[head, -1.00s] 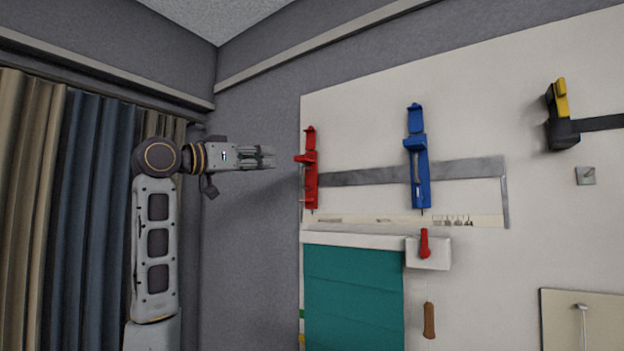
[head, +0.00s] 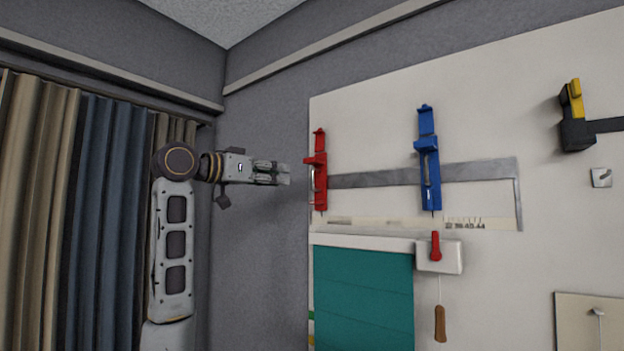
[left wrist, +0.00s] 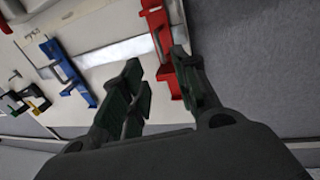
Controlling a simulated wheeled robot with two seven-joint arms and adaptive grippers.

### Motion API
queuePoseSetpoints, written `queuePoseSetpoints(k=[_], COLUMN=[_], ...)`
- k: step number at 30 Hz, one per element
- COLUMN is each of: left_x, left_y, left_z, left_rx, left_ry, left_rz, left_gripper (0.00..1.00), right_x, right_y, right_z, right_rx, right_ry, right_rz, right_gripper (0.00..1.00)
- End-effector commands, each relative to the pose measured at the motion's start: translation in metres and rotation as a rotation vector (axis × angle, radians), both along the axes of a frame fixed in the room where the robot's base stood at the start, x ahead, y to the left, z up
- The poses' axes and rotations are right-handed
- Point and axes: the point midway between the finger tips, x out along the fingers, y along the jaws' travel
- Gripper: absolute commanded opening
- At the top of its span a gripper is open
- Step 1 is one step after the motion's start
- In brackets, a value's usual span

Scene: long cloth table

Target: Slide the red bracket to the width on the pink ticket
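The red bracket (head: 321,190) stands upright at the left end of a grey metal rail (head: 375,180) on the white wall board. A blue bracket (head: 430,185) stands further right on the same rail. My left gripper (head: 288,175) points right, just left of the red bracket, with a small gap showing between them. In the left wrist view its fingers (left wrist: 157,68) are apart and empty, and the red bracket (left wrist: 157,22) shows beyond and between them. I cannot make out a pink ticket in either view. My right gripper is out of view.
A pale strip with marks (head: 465,224) runs below the rail. Under it are a teal cloth (head: 362,300), a white box with a red lever (head: 436,245) and a hanging brown handle (head: 440,324). A black and yellow clamp (head: 575,130) is at right. Curtains (head: 90,220) hang at left.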

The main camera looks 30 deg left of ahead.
Motion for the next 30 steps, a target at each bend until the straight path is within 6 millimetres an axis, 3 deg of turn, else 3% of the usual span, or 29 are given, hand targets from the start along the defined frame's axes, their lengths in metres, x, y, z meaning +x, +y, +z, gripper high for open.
queuePoseSetpoints(k=[21, 30], left_x=[0.088, 0.114], left_y=[-0.026, -0.033], left_z=[0.002, 0.002], left_rx=[-0.001, -0.001], left_ry=[0.000, -0.001], left_rz=[-0.003, -0.002], left_gripper=[0.30, 0.30], right_x=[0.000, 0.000], right_y=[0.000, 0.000], right_z=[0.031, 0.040], right_rx=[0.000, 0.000], right_ry=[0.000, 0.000], right_rz=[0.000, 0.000], right_gripper=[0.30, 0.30])
